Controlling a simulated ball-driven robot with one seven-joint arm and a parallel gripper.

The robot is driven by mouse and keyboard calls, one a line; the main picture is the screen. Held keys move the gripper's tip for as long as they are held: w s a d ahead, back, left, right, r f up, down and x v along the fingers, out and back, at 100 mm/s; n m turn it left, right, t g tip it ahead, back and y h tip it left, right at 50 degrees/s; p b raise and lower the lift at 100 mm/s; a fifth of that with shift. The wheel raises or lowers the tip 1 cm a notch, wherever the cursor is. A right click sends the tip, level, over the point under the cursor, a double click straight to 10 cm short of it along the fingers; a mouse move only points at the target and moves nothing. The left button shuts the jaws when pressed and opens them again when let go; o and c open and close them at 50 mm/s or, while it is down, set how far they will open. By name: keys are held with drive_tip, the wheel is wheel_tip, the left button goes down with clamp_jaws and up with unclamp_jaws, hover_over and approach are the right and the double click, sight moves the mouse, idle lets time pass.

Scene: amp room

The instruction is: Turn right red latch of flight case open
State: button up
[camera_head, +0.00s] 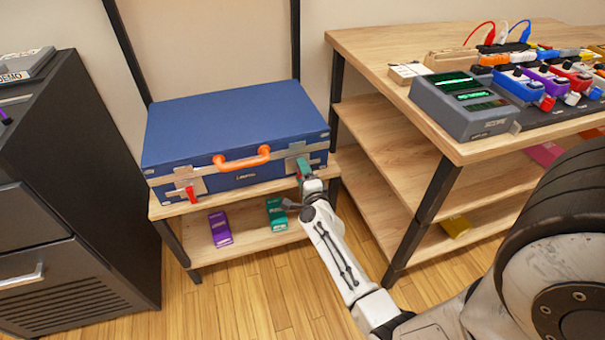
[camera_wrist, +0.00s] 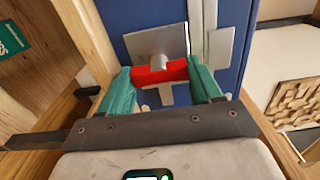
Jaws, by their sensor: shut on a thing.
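The blue flight case (camera_head: 235,125) lies closed on the upper shelf of a wooden rack in the head view, with an orange handle (camera_head: 242,158) on its front. The left red latch (camera_head: 190,192) hangs down on the case's front left. My gripper (camera_head: 303,170) is at the front right of the case and hides the right latch in that view. In the wrist view, the right red latch (camera_wrist: 160,73) lies crosswise on its metal plate (camera_wrist: 158,43), between the green fingers of my gripper (camera_wrist: 163,85). The fingers are shut on it.
A purple box (camera_head: 220,228) and a green box (camera_head: 276,213) stand on the shelf below the case. A dark cabinet (camera_head: 75,180) is at the left. A wooden bench (camera_head: 375,50) with electronics stands at the right. Wood floor is open in front.

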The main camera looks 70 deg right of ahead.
drive_tip(key=o, duration=1.1)
drive_tip(key=shift+c, duration=0.2)
